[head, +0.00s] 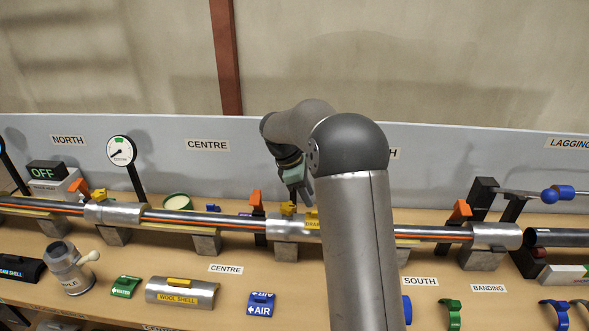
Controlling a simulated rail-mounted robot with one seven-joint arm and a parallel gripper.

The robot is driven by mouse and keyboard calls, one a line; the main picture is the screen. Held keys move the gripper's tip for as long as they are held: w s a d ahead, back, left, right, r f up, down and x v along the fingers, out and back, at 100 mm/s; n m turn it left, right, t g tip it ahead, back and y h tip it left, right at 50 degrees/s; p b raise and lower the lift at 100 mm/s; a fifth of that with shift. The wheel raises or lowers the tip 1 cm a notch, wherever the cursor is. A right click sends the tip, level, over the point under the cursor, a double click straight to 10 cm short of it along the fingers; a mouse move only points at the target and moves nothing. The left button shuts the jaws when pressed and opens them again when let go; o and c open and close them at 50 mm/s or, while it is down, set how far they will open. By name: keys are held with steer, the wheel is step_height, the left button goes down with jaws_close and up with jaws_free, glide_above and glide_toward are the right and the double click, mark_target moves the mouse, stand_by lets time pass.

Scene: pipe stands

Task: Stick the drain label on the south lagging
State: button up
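My gripper (299,191) points down just above a silver metal shell (283,229) around the pipe, near the middle of the head view. A yellow label (312,219) with partly hidden dark lettering, which looks like the drain label, shows at that shell, just below the fingers. My arm cuts off its right side. I cannot tell whether the label touches the shell or the fingers, nor whether the fingers are closed. A yellow handle (288,208) sits on top of the shell. My arm hides the pipe to the right, left of the SOUTH bench sign (420,281).
A blue AIR label (261,304), a green label (126,286) and a WOOL SHELL piece (180,292) lie in front of the pipe. Orange clamps (255,199) rise beside the pipe. A gauge (122,151) stands at the left. Green and blue clips (450,313) lie front right.

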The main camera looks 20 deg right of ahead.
steer(key=v, duration=1)
steer(key=shift+r, duration=0.35)
steer(key=s+a+m+t+y, duration=0.15)
steer(key=s+a+m, duration=0.4)
steer(key=s, duration=0.85)
steer(key=s+a+f+m+y, duration=0.1)
steer(key=s+f+m, duration=0.1)
steer(key=s, duration=0.4)
steer(key=s+a+f+m+t, duration=0.1)
steer(key=s+a+f+m, duration=0.1)
steer(key=s, duration=0.5)
steer(key=s+a+f+m+y, duration=0.1)
steer(key=s+a+f+m, duration=0.1)
steer(key=s+f, duration=0.3)
steer(key=shift+s+f+m+y, duration=0.4)
steer(key=shift+s+m, duration=0.25)
steer(key=shift+s, duration=0.2)
